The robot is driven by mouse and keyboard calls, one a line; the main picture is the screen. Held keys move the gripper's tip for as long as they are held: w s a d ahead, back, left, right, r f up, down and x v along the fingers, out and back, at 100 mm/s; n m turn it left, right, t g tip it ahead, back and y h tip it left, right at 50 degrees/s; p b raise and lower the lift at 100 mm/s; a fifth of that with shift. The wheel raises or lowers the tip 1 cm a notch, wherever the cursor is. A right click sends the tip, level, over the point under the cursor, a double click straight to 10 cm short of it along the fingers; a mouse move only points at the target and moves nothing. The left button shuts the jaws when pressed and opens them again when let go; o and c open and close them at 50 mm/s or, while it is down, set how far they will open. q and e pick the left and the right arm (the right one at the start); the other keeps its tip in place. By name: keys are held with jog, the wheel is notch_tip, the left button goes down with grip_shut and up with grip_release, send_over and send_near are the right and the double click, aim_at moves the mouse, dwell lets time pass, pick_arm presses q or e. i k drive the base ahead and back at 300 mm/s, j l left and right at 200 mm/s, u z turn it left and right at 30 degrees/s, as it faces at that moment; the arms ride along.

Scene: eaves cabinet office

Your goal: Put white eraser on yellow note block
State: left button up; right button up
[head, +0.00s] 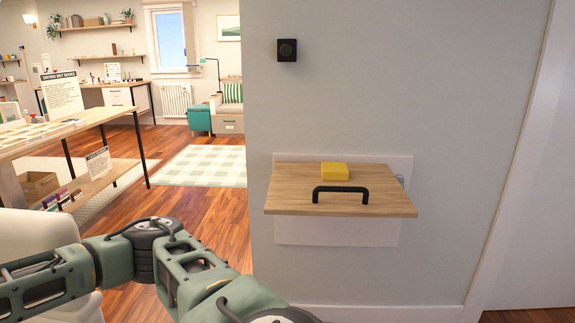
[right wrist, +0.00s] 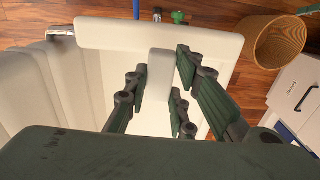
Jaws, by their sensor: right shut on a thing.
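The yellow note block (head: 334,171) lies flat on a wooden fold-down flap (head: 385,206) on the wall in the head view, behind its black handle. The top of the block is bare. In the right wrist view my right gripper (right wrist: 160,96) is shut on a white block, the white eraser (right wrist: 160,68), with its fingers on either side. The eraser's lower end is partly hidden between the fingers. The right gripper is not in the head view. My left arm crosses the lower left of the head view, but its gripper is out of frame.
The black handle (head: 340,192) stands up along the front of the flap. A black square wall fixture (head: 287,50) is above. A long table (head: 50,138) stands at the left. A round brown bin (right wrist: 276,52) and a white cabinet (right wrist: 298,92) show in the wrist view.

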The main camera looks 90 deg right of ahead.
aim_at(335, 167)
jog(key=k+l+z, duration=0.2)
jog(key=z, duration=0.25)
jog(key=k+l+z, duration=0.15)
jog(key=l+z, duration=0.15)
jog(key=z, duration=0.15)
jog(key=k+l+z, duration=0.1)
jog(key=l+z, duration=0.3)
jog(key=j, duration=0.15)
